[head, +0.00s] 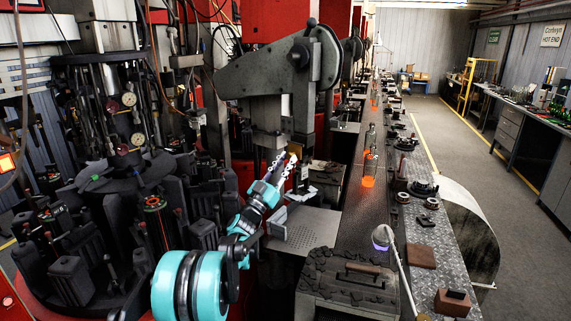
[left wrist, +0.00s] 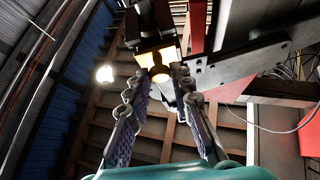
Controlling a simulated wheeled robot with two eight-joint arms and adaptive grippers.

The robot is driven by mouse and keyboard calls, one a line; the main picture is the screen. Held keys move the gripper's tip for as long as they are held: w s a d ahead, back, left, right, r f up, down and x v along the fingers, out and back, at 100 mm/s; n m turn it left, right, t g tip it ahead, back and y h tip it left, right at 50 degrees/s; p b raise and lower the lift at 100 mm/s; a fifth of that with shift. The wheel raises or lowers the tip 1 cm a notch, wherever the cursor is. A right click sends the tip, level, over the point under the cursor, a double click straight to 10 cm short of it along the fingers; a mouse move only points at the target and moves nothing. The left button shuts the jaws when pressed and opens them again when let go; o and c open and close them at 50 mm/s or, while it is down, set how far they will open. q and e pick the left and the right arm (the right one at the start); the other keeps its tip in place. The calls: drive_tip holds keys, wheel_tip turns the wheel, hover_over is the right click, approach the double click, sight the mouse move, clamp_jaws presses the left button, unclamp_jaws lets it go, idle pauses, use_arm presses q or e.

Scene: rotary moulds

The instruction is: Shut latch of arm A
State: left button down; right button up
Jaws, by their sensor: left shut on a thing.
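A big grey machine arm (head: 275,75) hangs over the line in the head view. I cannot read which letter it bears. My left gripper (head: 283,165) reaches up under it from the lower left, its two pale fingers at the arm's lower end. In the left wrist view the fingers (left wrist: 157,88) stand apart on either side of a dark block with a brass end (left wrist: 160,72), and the gripper is shut on it. Whether this part is the latch I cannot tell. My right gripper is in neither view.
A dark rotary machine (head: 100,200) with several moulds stands at the left. A conveyor (head: 365,205) with a glowing orange piece (head: 368,181) runs back to the right of my gripper. The aisle (head: 470,150) at the right is clear.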

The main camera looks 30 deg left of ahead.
use_arm(q)
drive_tip(key=c, duration=1.3)
unclamp_jaws()
drive_tip(key=shift+c, duration=0.2)
drive_tip(key=v, duration=1.2)
